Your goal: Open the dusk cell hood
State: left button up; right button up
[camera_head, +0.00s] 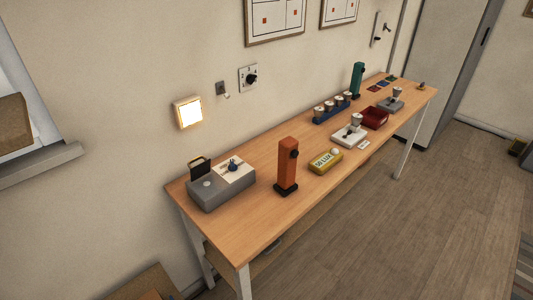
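A grey box (222,191) sits at the near left end of the wooden table. On its left part is a small pale dome (207,184), and behind that stands a dark flap (200,168) with a light-coloured top edge. The flap looks upright, raised off the dome. This may be the dusk cell and its hood; no readable label confirms it. Neither of my grippers is in view.
An orange post (287,166) and a yellow meter reading "50 LUX" (324,163) stand right of the box. A lit wall lamp (188,112), a grey switch (221,88) and a dial (249,78) are above. Farther along are a red tray (375,119) and teal post (357,79). The floor in front is clear.

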aim_at(202, 169)
jog(key=z, duration=1.65)
jog(key=i, duration=3.25)
jog(key=u, duration=5.2)
